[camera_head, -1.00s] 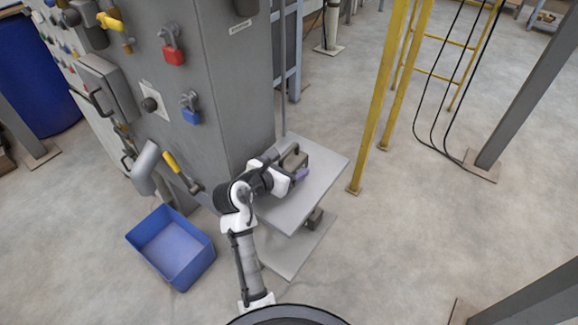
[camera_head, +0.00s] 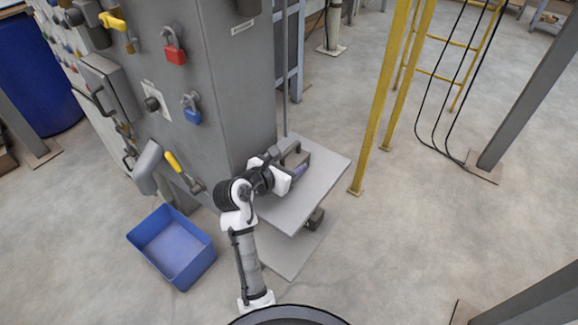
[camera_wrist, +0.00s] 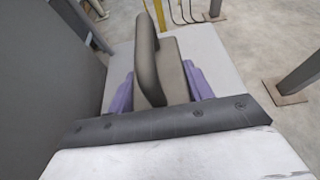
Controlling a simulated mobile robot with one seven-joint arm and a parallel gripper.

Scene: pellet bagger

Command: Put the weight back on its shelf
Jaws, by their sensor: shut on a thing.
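The weight is a grey-brown block with a dark arched handle on top. In the wrist view the weight (camera_wrist: 176,78) sits between the two purple fingers of my gripper (camera_wrist: 160,88), one on each side of it. In the head view the weight (camera_head: 295,153) is partly hidden by my gripper (camera_head: 292,175). It is over the upper grey shelf (camera_head: 318,180) beside the machine cabinet. Whether it touches the shelf or hangs just above it I cannot tell. A lower shelf (camera_head: 283,257) shows beneath, with a small dark block (camera_head: 316,219) near its right side.
The grey cabinet (camera_head: 225,90) with padlocks stands close on the left of the shelf. A blue bin (camera_head: 172,247) is on the floor at left. A yellow post (camera_head: 385,110) stands right of the shelf.

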